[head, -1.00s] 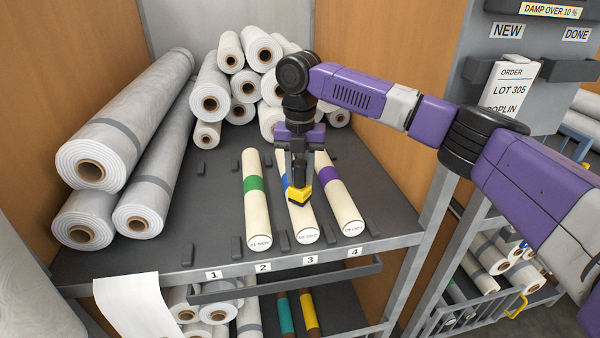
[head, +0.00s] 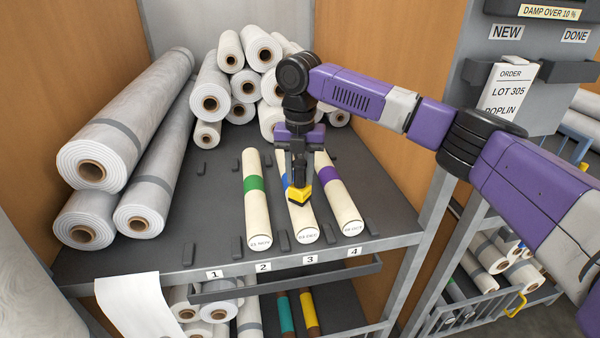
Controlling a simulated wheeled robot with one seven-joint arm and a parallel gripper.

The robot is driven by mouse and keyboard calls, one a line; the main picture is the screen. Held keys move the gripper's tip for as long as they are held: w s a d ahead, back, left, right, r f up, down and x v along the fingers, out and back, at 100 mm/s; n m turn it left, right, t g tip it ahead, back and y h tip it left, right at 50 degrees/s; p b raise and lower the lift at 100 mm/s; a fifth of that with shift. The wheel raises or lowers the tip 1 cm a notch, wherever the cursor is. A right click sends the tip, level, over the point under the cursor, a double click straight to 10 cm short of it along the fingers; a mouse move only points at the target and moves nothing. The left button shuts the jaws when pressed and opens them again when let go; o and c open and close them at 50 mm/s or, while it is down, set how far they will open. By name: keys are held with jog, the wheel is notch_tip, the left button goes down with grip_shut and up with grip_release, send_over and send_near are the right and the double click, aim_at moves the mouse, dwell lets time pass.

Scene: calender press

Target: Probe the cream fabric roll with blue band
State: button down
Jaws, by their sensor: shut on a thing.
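The cream fabric roll with blue band (head: 305,221) lies on the dark shelf at the label 3 place, its dated end facing the front edge. Its blue band (head: 285,181) is mostly hidden behind my gripper. The yellow tip is at the roll's upper side, just in front of the band. It looks to be touching, but I cannot tell for sure.
A cream roll with green band (head: 254,200) lies to the left, one with purple band (head: 338,195) to the right. Large grey-white rolls (head: 125,125) fill the left side; more white rolls (head: 243,85) are stacked behind. Shelf place 1 is empty. An order card (head: 508,90) hangs right.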

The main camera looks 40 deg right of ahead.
jog(key=shift+f, duration=0.1)
jog(key=shift+r+p, duration=3.2)
jog(key=shift+r, duration=0.4)
